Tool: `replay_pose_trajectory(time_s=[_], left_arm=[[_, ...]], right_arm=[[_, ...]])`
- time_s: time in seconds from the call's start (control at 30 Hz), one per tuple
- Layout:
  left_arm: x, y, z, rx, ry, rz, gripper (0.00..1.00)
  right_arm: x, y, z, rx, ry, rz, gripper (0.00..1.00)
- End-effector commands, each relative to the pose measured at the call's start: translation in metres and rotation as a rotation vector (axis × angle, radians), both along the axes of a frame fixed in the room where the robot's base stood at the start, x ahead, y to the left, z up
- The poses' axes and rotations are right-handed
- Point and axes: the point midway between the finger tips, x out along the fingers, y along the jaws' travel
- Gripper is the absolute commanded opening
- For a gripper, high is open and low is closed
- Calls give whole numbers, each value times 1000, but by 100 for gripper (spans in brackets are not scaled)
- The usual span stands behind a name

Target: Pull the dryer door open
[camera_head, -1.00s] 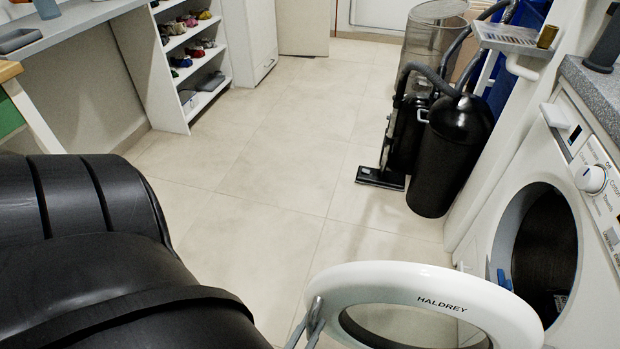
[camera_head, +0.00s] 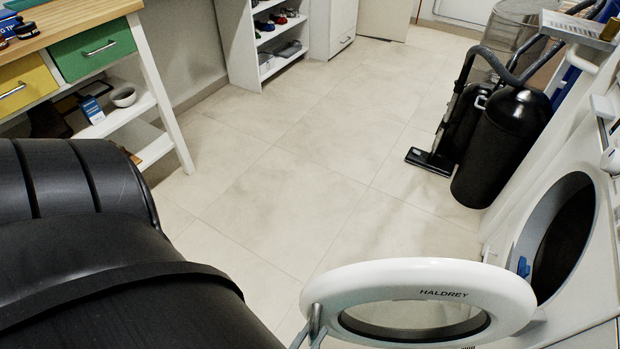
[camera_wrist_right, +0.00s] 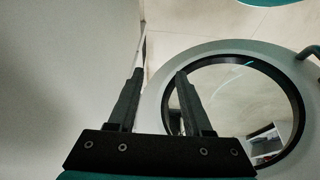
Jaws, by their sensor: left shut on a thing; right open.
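The dryer door (camera_head: 335,288) is a white ring with dark-rimmed glass marked HALDREY. It stands swung well away from the white dryer (camera_head: 496,246), whose dark round opening (camera_head: 566,238) shows at right in the head view. My left gripper (camera_head: 312,324) shows as grey metal parts at the door's left edge, shut on the door; my black left arm hides the rest. In the right wrist view the door ring (camera_wrist_right: 226,48) fills the right side. My right gripper (camera_wrist_right: 158,75) is open there, its fingers empty, the right one overlapping the ring's left part.
A black vacuum cleaner (camera_head: 500,145) stands on the floor beyond the dryer. A wooden-topped bench (camera_head: 75,28) with green and yellow drawers is at left, shelves (camera_head: 240,45) behind. The tiled floor (camera_head: 300,180) between is clear.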

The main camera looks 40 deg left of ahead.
Motion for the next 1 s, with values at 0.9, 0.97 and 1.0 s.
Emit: replay_pose_trajectory(time_s=[0.9, 0.97, 1.0], left_arm=[[0, -2, 0, -1, 1, -6, 53], [1, -2, 0, -1, 0, -6, 53], [1, -2, 0, -1, 0, -6, 53]], right_arm=[[-4, 1, -1, 3, 8, -2, 50], [-4, 1, -1, 3, 8, -2, 50], [-4, 1, -1, 3, 8, -2, 50]])
